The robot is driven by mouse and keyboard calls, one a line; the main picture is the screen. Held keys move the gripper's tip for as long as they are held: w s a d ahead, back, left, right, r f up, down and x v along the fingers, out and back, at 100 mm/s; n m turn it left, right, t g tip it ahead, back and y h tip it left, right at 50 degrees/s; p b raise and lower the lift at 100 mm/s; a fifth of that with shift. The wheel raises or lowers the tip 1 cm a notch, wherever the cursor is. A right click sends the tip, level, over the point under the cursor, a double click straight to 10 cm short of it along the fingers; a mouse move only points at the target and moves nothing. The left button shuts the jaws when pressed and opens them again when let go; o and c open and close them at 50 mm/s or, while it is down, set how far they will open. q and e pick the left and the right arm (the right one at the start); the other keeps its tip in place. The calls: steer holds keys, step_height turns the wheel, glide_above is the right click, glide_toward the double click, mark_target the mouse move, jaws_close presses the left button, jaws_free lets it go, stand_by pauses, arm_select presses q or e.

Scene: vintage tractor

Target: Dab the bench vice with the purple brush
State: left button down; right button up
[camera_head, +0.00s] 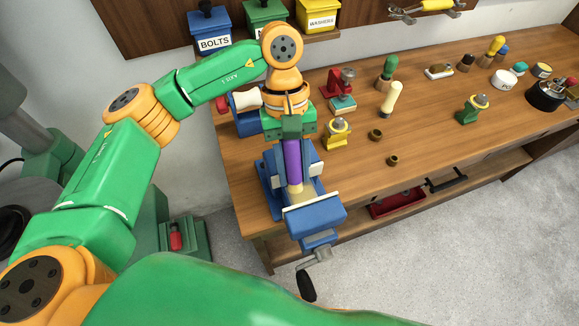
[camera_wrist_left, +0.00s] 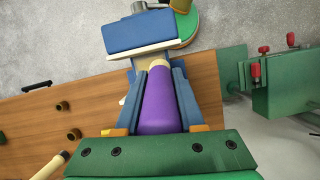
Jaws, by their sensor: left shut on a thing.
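The purple brush (camera_head: 293,160) points down from my left gripper (camera_head: 292,138), which is shut on it. Its purple body and pale lower end also show in the left wrist view (camera_wrist_left: 160,105). The bench vice (camera_head: 316,214) is blue, with pale jaw edges, and stands at the bench's front left edge, its crank handle hanging below. It also shows in the left wrist view (camera_wrist_left: 140,32). The brush's pale end is over the vice, between its blue parts; I cannot tell whether it touches. My right gripper is not in view.
Labelled bins (camera_head: 210,28) stand behind. A red tray (camera_head: 397,203) sits below the front edge. The bench middle has free room.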

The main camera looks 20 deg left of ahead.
mark_target(293, 161)
arm_select(q)
step_height(293, 161, up, 3)
steer(key=shift+s+f+p, duration=0.1)
steer(key=shift+f+p, duration=0.1)
steer(key=shift+p, duration=0.4)
steer(key=shift+a+r, duration=0.1)
steer(key=shift+r, duration=0.1)
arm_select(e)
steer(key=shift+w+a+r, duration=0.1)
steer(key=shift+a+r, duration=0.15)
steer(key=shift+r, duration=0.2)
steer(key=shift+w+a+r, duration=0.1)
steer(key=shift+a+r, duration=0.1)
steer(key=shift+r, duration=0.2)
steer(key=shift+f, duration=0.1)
